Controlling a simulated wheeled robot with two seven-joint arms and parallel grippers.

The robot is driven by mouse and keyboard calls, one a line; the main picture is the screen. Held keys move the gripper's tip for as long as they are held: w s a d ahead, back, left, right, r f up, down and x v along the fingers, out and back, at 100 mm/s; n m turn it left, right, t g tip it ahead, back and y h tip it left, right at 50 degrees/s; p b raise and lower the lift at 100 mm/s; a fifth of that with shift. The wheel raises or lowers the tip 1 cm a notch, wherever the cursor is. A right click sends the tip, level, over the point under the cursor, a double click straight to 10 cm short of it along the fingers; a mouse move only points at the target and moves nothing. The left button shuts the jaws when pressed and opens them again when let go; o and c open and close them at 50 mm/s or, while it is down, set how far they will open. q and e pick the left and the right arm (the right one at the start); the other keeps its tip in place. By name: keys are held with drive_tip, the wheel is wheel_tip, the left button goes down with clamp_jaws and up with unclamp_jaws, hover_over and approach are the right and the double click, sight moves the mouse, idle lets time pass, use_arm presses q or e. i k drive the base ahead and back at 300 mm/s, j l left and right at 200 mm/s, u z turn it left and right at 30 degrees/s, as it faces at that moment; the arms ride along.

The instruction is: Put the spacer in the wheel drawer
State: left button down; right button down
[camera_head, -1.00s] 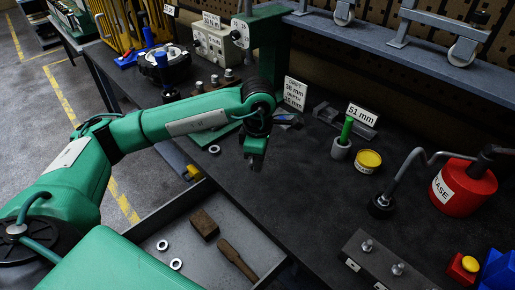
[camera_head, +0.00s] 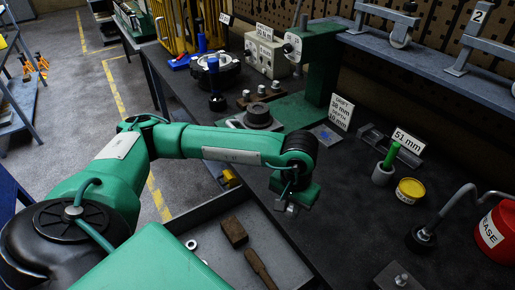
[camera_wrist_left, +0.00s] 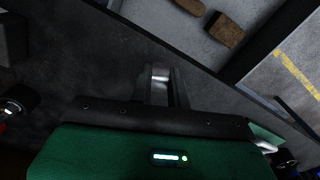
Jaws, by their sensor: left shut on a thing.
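My left gripper (camera_head: 290,206) points down over the front part of the dark bench, close to the open drawer. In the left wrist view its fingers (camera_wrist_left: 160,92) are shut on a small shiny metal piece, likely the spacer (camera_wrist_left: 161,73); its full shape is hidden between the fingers. The open grey drawer (camera_head: 268,232) lies below and left of the gripper in the head view. In it are a brown block (camera_head: 233,231), a brown-handled tool (camera_head: 261,269) and a metal ring (camera_head: 191,244). My arm hides part of the drawer. My right gripper is not in view.
A grey cup with a green rod (camera_head: 383,174), a yellow tin (camera_head: 409,190) and a red grease can (camera_head: 492,232) stand right of the gripper. A green press (camera_head: 318,70) stands behind. The bench around the gripper is clear.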

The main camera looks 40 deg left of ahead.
sight(227, 254)
drive_tip(key=k+j+z, duration=0.2)
drive_tip(key=j, duration=0.35)
drive_tip(key=k+j+z, duration=0.2)
drive_tip(key=k+j, duration=0.25)
drive_tip(key=k+j+z, duration=0.15)
drive_tip(key=k+j, duration=0.25)
drive_tip(key=j, duration=0.15)
